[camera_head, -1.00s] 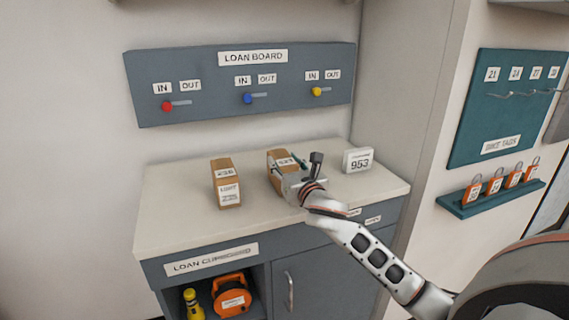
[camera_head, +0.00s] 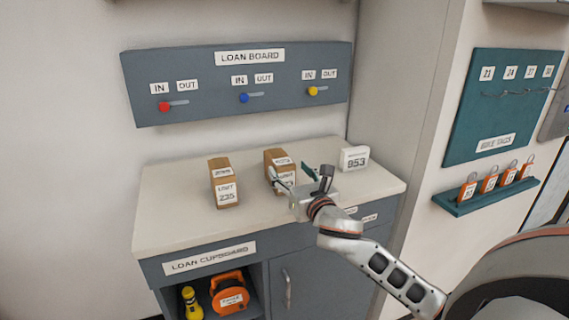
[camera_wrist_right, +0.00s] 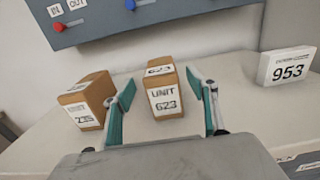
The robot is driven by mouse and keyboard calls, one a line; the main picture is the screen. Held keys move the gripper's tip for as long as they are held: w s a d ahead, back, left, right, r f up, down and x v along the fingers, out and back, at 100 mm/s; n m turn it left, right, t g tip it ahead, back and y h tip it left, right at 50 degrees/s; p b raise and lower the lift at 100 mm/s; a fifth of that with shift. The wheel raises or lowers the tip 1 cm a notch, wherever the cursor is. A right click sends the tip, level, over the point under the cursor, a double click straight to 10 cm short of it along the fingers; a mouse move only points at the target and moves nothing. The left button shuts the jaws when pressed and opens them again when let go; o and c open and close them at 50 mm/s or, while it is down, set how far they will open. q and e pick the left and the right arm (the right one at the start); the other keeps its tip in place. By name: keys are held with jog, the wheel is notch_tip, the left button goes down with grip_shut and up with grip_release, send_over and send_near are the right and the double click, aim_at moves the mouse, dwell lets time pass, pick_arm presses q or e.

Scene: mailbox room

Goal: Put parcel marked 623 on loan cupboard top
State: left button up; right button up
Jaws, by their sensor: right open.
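The parcel marked 623 (camera_head: 273,158) is a brown box with white labels, standing upright on the loan cupboard top (camera_head: 172,222). In the right wrist view the parcel (camera_wrist_right: 164,88) reads "UNIT 623" and stands just beyond and between the fingertips. My right gripper (camera_head: 295,177) is open, empty and just in front of the parcel, partly covering it in the head view. The right wrist view shows the two fingers of this gripper (camera_wrist_right: 163,90) spread apart, with gaps to the parcel. My left gripper is not in view.
Another brown parcel, marked 235 (camera_head: 225,184), stands to the left on the cupboard top. A white card marked 953 (camera_head: 354,159) stands at the back right. The loan board (camera_head: 200,72) hangs on the wall behind. The front left of the top is clear.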

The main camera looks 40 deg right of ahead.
jog(key=v, duration=0.5)
jog(key=shift+s, duration=0.25)
dwell(0.3)
